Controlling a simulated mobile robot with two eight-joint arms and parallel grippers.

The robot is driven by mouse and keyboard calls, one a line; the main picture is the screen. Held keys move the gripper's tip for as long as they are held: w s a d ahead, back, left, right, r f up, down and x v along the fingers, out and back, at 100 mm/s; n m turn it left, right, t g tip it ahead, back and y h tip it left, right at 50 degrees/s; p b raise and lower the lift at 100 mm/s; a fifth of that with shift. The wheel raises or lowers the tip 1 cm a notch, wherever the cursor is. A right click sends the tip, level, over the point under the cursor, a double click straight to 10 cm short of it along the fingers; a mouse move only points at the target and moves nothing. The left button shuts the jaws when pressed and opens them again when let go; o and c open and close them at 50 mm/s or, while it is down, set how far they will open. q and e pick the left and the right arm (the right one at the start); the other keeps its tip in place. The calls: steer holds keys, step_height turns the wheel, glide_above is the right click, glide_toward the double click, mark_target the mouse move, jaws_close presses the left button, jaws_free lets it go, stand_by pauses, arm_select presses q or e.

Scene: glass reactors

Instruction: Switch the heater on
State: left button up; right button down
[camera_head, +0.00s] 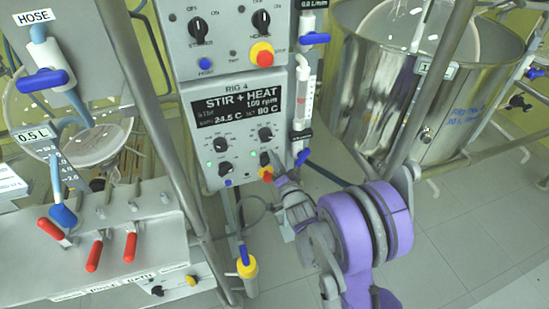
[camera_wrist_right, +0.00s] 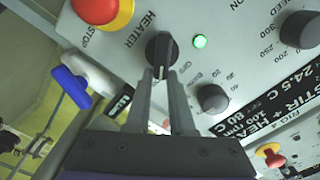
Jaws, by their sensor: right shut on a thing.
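The heater knob (camera_wrist_right: 160,48) is a black rotary switch beside the word HEATER in the right wrist view. Its position is hard to read. A round lamp (camera_wrist_right: 200,41) beside it is lit green. My right gripper (camera_wrist_right: 166,74) is shut on the knob, with its two fingers close together at the knob. In the head view, my right gripper (camera_head: 276,172) reaches the lower right of the RIG 4 panel (camera_head: 196,98) and partly hides that corner. The panel display (camera_head: 237,106) reads STIR + HEAT, 100 rpm, 24.5 C and 80 C. My left gripper is not in view.
A red and yellow stop button (camera_wrist_right: 103,10) sits close to the knob. A blue valve handle (camera_wrist_right: 72,87) is nearby. A steel vessel (camera_head: 420,115) stands at right, and a bench with red handles (camera_head: 95,255) at lower left. Pipes run beside the panel.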

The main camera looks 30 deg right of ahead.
steer(key=shift+a+f+m, duration=0.15)
steer(key=shift+f+m, duration=0.15)
steer(key=shift+m, duration=0.2)
stand_by(0.3)
steer(key=c, duration=0.8)
jaws_free()
steer(key=v, duration=1.1)
steer(key=shift+w, duration=0.1)
